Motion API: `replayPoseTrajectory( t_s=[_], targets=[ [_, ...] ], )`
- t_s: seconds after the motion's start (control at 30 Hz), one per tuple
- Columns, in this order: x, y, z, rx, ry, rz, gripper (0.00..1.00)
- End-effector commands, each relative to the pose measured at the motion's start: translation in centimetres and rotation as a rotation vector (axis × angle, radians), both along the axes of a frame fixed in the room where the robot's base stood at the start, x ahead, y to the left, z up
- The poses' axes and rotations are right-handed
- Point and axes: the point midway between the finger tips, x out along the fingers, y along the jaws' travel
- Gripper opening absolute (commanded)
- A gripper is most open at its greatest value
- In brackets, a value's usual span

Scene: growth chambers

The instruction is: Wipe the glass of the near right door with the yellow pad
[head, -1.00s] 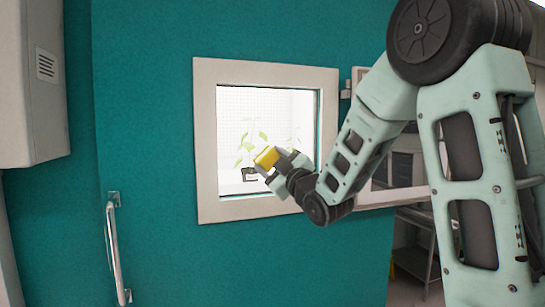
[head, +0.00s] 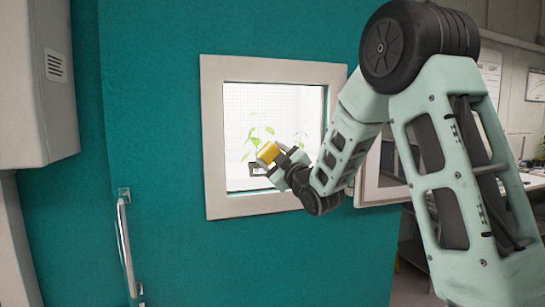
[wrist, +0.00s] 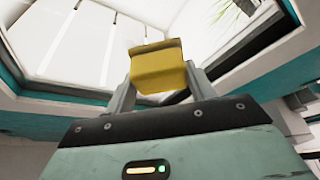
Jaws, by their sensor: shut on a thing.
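The yellow pad (head: 268,152) is held in my gripper (head: 272,163), in front of the lower middle of the door's window glass (head: 240,115). In the wrist view the pad (wrist: 159,68) sits between the two fingers of my gripper (wrist: 160,88), which is shut on it. The glass is framed in white on a teal door (head: 170,230). In the wrist view the pad appears close to the glass (wrist: 80,45); I cannot tell whether it touches. Plants show behind the glass. My arm hides the frame's lower right part.
A vertical metal handle (head: 125,245) is on the door's left side. A white wall box (head: 40,80) hangs at the far left. Another white-framed window (head: 388,180) shows partly behind my arm at the right. A workbench is at the far right.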

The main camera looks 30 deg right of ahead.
Motion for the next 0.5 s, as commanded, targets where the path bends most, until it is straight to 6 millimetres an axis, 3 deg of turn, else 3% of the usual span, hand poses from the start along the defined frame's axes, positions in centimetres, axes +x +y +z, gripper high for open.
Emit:
replayPoseTrajectory(
  t_s=[0.5],
  targets=[
    [0.48, -0.14, -0.06, 0.000, 0.001, 0.000, 0.36]
  ],
)
